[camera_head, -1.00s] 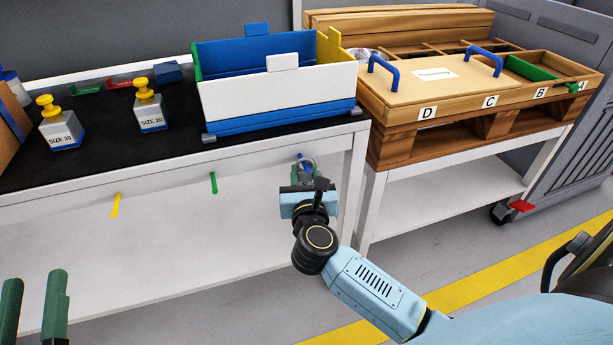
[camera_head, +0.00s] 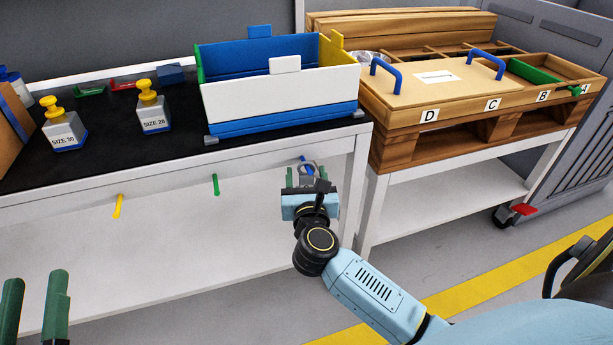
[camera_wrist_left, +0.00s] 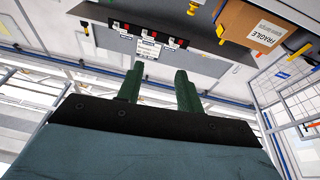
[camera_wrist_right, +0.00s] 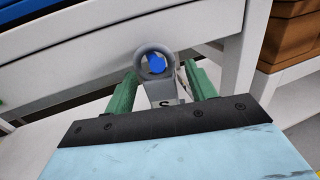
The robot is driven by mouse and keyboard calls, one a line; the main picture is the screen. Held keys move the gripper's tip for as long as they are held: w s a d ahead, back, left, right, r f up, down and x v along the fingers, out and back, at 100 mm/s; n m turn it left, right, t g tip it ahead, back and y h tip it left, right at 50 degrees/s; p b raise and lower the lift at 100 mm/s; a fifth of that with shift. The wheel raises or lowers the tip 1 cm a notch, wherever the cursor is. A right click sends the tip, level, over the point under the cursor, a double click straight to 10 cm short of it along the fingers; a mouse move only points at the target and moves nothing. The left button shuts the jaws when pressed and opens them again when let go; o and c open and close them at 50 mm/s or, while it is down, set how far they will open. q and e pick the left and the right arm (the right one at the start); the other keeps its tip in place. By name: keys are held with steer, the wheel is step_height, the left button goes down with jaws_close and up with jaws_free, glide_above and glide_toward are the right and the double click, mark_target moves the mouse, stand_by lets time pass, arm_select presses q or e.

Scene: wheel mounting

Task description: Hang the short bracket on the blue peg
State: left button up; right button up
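The short bracket (camera_wrist_right: 164,91) is grey with a ring at its top and an "S" mark. In the right wrist view the blue peg (camera_wrist_right: 156,63) shows through its ring, and the ring appears to be around the peg. The peg (camera_head: 304,160) is on the front of the black-topped table in the head view. My right gripper (camera_head: 306,176) is open, its green fingers on either side of the bracket with a gap visible at the left finger in the right wrist view. My left gripper (camera_head: 35,290) is open and empty at the lower left.
A green peg (camera_head: 215,185) and a yellow peg (camera_head: 118,206) stick out from the same table front. A white-blue box (camera_head: 280,95) and two yellow-topped bottles stand on the table (camera_head: 100,162). A wooden case (camera_head: 430,95) rests on the bench at right.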

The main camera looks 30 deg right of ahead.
steer(key=shift+s+a, duration=0.1)
steer(key=shift+s, duration=0.05)
steer(key=shift+s+a, duration=0.15)
steer(key=shift+s, duration=0.15)
arm_select(q)
step_height(320, 180, down, 10)
steer(key=a+g+y+p, duration=0.2)
steer(key=g, duration=0.4)
steer(key=shift+s+g, duration=0.35)
steer(key=shift+g, duration=0.05)
arm_select(e)
steer(key=v, duration=1.2)
steer(key=shift+s, duration=0.2)
steer(key=shift+a, duration=0.1)
